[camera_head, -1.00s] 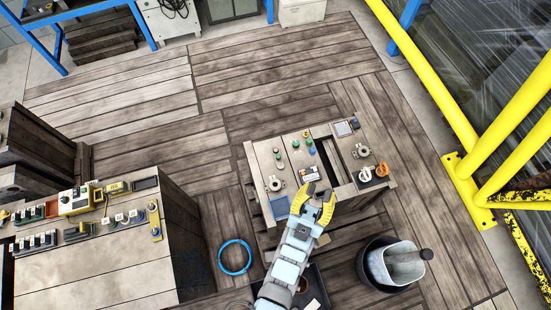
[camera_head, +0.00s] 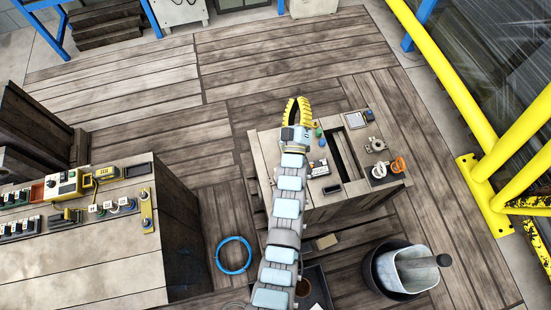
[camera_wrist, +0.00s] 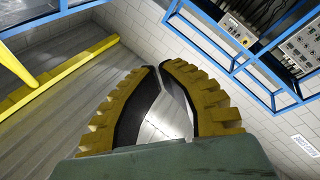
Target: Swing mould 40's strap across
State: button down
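My gripper (camera_head: 297,99) is raised over the far edge of the small wooden bench (camera_head: 262,160), with its yellow fingers pointing away from my body. In the wrist view my gripper (camera_wrist: 158,67) has its fingertips almost meeting, with an empty space behind them. No mould strap is between the fingers. On the left bench (camera_head: 90,265) stand several small items with white number tags (camera_head: 112,207), too small to read. I cannot tell which is mould 40. A yellow strap-like bar (camera_head: 147,209) lies at that bench's right edge. My arm hides part of the small bench.
The small bench carries a long dark slot (camera_head: 342,155), orange-handled and white-handled parts (camera_head: 397,165) and a grey fitting (camera_head: 376,145). A blue ring (camera_head: 233,255) lies on the floor. A black bucket (camera_head: 377,278) stands at right. Yellow rails (camera_head: 450,85) bound the right side.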

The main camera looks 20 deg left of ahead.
jog(key=w+a+f+n+g+h+b, duration=0.1)
jog(key=w+a+f+n+g+b, duration=0.2)
jog(key=f, duration=0.5)
jog(key=w+a+f+n+g+h+b, duration=0.1)
jog(key=w+a+f+n+g+b, duration=0.15)
jog(key=a+f, duration=0.4)
jog(key=n+g+h+b, duration=0.8)
jog(key=g+b, duration=0.4)
jog(key=b, duration=0.5)
send_near(278, 157)
jog(key=s+a, duration=0.1)
jog(key=s+a+r, duration=0.2)
jog(key=a, duration=0.1)
jog(key=shift+w, duration=0.1)
jog(key=b+x, duration=0.2)
jog(key=x, duration=0.8)
jog(key=shift+b, duration=0.35)
jog(key=shift+w+d+b, duration=0.25)
jog(key=shift+w+d, duration=0.2)
jog(key=shift+d, duration=0.2)
jog(key=shift+w+d+b, duration=0.2)
jog(key=shift+w+d, duration=0.2)
jog(key=shift+d, duration=0.2)
jog(key=shift+w+d, duration=0.3)
jog(key=shift+d, duration=0.1)
